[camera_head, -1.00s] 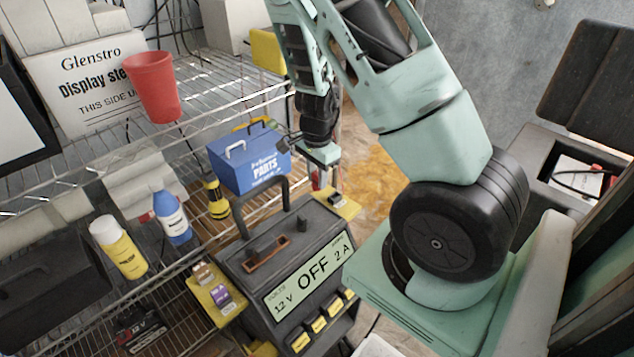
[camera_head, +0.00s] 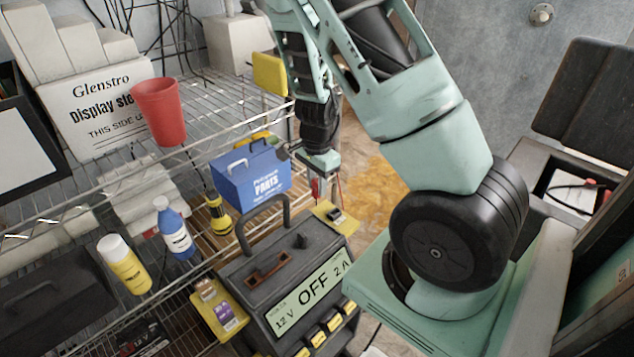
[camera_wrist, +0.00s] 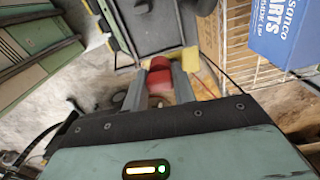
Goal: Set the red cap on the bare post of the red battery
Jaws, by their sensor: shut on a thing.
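My gripper (camera_head: 318,187) hangs pointing down, beside the charger and right of the blue parts box. In the wrist view my gripper (camera_wrist: 161,88) has its two fingers closed on a small red object (camera_wrist: 160,79), which looks like the red cap. In the head view it is only a thin red bit under the hand. A red battery with a bare post cannot be made out for certain. A red patch (camera_head: 606,198) shows beside a white panel and black cable in the open dark compartment at right.
The charger (camera_head: 318,307), reading OFF, stands at bottom centre. The blue parts box (camera_head: 262,184), a red cup (camera_head: 159,112), bottles and a yellow flashlight (camera_head: 219,220) are on or near the wire shelves at left. Stained floor lies open behind my gripper.

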